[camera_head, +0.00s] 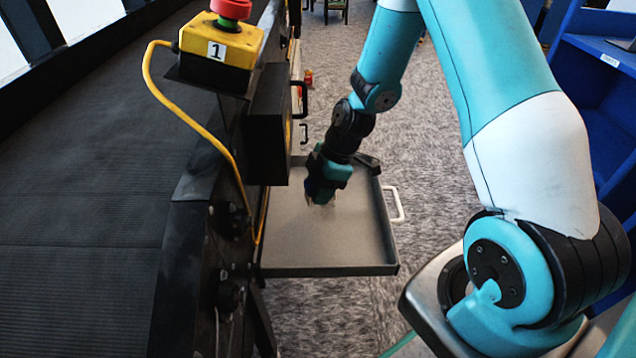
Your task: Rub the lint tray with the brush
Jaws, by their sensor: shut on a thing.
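The lint tray (300,258) is a shallow grey tray pulled out from the side of the conveyor, with a white handle (396,205) on its right side. My gripper (322,186) points down over the middle of the tray. It is shut on the brush (321,200), of which only a small pale lower part shows beneath the fingers. The brush is at or just above the tray floor; I cannot tell whether it touches. My gripper hides the rest of the brush and part of the tray behind it.
The black conveyor belt (85,240) fills the left. A yellow box with a red button (220,42) and a yellow cable sit on its edge. A black box (269,138) juts out beside the tray.

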